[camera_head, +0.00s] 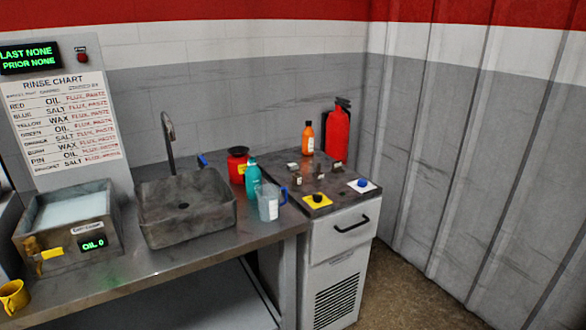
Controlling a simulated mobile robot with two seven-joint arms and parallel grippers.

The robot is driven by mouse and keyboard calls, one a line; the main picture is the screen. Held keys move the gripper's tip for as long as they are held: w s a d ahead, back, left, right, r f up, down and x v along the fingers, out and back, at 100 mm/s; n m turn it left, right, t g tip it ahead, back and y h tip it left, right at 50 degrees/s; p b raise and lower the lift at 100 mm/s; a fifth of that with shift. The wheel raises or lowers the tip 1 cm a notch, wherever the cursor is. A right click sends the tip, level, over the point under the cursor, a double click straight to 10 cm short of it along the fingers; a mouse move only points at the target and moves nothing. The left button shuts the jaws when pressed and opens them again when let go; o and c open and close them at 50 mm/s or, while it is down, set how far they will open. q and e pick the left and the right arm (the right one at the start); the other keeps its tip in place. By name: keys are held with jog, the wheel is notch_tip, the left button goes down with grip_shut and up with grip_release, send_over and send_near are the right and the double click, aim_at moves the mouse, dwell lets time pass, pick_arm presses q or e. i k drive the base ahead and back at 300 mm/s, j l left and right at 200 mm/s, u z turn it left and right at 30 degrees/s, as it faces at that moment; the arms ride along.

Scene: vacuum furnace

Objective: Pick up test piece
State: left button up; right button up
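No object is labelled as the test piece, and I cannot tell which one it is. On the dark top of the right-hand cabinet, a small black piece (318,197) sits on a yellow square (317,203). A small blue piece (362,183) sits on a white square (369,188) to its right. Small dark pieces (321,177) stand behind them, some by white cards, too small to make out. Neither of my grippers is in view.
A grey sink (186,225) with a tap is at centre left. A tank (68,211) with a display stands further left.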

aim_at(294, 166)
jog(key=i+l+u, duration=0.1)
jog(key=u, duration=0.35)
jog(key=i+l+u, duration=0.1)
jog(key=u, duration=0.35)
jog(key=i+l+u, duration=0.2)
jog(key=l, duration=0.25)
jog(key=l+u, duration=0.25)
jog(key=l, duration=0.2)
jog(key=k, duration=0.05)
